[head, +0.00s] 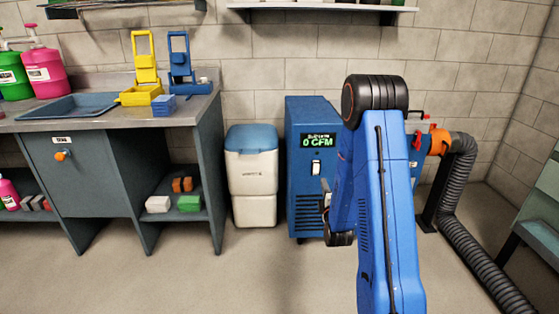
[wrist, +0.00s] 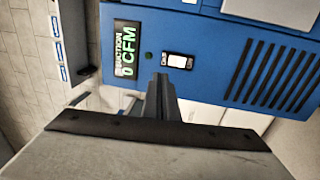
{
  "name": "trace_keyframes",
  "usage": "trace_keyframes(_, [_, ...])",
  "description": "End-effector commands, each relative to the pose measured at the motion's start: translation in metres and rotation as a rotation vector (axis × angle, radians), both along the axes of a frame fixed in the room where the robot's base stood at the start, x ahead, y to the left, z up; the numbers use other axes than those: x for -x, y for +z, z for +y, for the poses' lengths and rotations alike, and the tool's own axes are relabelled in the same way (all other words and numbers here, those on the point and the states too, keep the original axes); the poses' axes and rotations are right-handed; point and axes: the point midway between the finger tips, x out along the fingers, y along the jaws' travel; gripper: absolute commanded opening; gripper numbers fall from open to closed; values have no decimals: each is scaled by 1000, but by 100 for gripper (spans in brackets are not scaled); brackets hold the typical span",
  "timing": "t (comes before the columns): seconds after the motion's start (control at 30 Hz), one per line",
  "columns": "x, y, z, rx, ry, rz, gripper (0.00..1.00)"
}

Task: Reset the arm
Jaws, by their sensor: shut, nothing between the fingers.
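My blue arm rises from the lower right of the head view and folds at a black joint near the top. Its far link hangs down in front of the blue suction machine (head: 304,124). My gripper (wrist: 161,82) shows in the wrist view with its fingers together and nothing between them. In the head view only a small part of my gripper (head: 325,196) shows beside the arm. The machine also fills much of the wrist view (wrist: 210,40), with a "0 CFM" display and a white switch. I cannot tell the exact gap between fingertips and machine.
A grey hose (head: 462,205) with an orange collar (head: 438,142) runs down the right side. A white bin with a blue lid (head: 252,175) stands left of the machine. A workbench (head: 100,117) holds yellow and blue stands, a tray and bottles. The front floor is clear.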

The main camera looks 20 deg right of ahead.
Motion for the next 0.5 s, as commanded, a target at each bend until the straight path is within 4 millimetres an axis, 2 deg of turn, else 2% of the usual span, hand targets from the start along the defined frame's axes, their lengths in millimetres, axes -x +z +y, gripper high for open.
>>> trace_keyframes(0.23, [-2, 9, 5, -40, 10, 15, 0])
trace_keyframes(0.5, [-2, 42, 29, -244, 46, 106, 0])
